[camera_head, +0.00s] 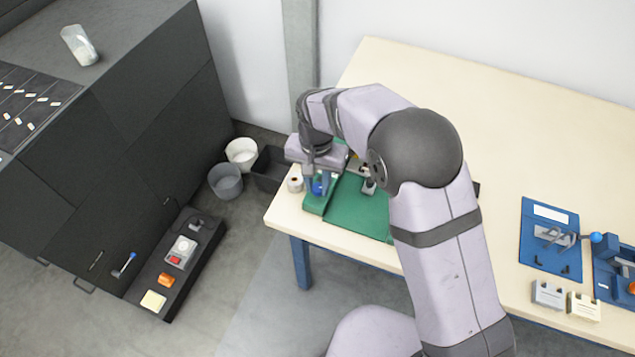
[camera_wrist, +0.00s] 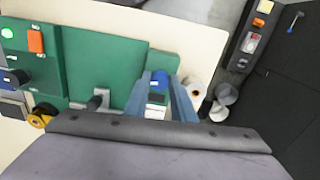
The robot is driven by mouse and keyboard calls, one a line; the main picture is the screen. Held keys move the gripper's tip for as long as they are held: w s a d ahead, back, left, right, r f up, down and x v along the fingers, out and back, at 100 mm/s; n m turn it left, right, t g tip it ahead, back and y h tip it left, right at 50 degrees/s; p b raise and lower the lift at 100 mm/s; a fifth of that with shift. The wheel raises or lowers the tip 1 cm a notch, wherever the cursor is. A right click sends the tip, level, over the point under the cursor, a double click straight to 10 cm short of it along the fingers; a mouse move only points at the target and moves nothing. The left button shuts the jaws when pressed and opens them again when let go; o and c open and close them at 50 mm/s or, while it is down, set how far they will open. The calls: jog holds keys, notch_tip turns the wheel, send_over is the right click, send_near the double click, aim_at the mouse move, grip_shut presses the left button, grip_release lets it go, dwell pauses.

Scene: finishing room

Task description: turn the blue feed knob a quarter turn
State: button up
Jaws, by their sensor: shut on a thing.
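The blue feed knob (camera_head: 318,188) is at the left end of a green machine (camera_head: 358,212) on the pale workbench, mostly hidden by my gripper (camera_head: 319,182). In the wrist view the knob (camera_wrist: 160,78) shows as a blue patch between the two blue-grey fingers of my gripper (camera_wrist: 161,88). The fingers stand on either side of it, and my gripper is shut on it. A white label lies just below the knob in that view. How far the knob is turned cannot be seen.
A white roll (camera_head: 295,184) stands close beside the knob at the bench's left edge. The green machine has an orange button (camera_wrist: 36,41) and a black knob. Two buckets (camera_head: 226,182) are on the floor. Blue fixtures (camera_head: 547,238) are at the bench's right; the back is clear.

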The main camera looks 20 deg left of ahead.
aim_at(317, 187)
jog(key=shift+w+m, duration=0.1)
jog(key=shift+m, duration=1)
jog(key=o, duration=1.1)
jog(key=shift+c, duration=0.2)
jog(key=shift+a+r+b, duration=0.1)
jog(key=shift+r+b, duration=1)
jog(key=shift+r, duration=2.6)
